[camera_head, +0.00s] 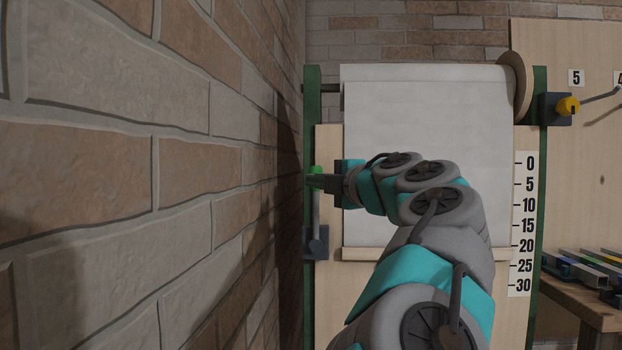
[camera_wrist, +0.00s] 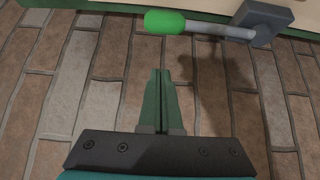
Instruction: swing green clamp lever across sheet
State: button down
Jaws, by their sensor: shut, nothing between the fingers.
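The clamp lever has a bright green knob (camera_head: 316,179) and a grey rod pointing up from a dark pivot block (camera_head: 316,242) on the left side of the board. The white sheet (camera_head: 430,115) hangs to the right of the lever, which does not lie across it. In the wrist view the knob (camera_wrist: 165,21), rod (camera_wrist: 220,31) and block (camera_wrist: 263,20) show at the top. My gripper (camera_wrist: 160,74) is shut and empty, its fingertips below the knob in that picture with a visible gap. In the head view my gripper (camera_head: 326,183) is beside the knob, overlapping it.
A brick wall (camera_head: 110,170) stands close on the left. A wooden bar (camera_head: 360,254) crosses the sheet's lower end. A number scale (camera_head: 523,225) and a yellow knob (camera_head: 568,106) are on the right. A bench (camera_head: 590,300) with several metal bars stands at lower right.

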jog(key=p, duration=0.1)
send_over(316, 208)
jog(key=s+a, duration=0.2)
jog(key=shift+w+d, duration=0.2)
jog(key=shift+w, duration=0.05)
dwell(0.9)
jog(key=shift+d, duration=0.15)
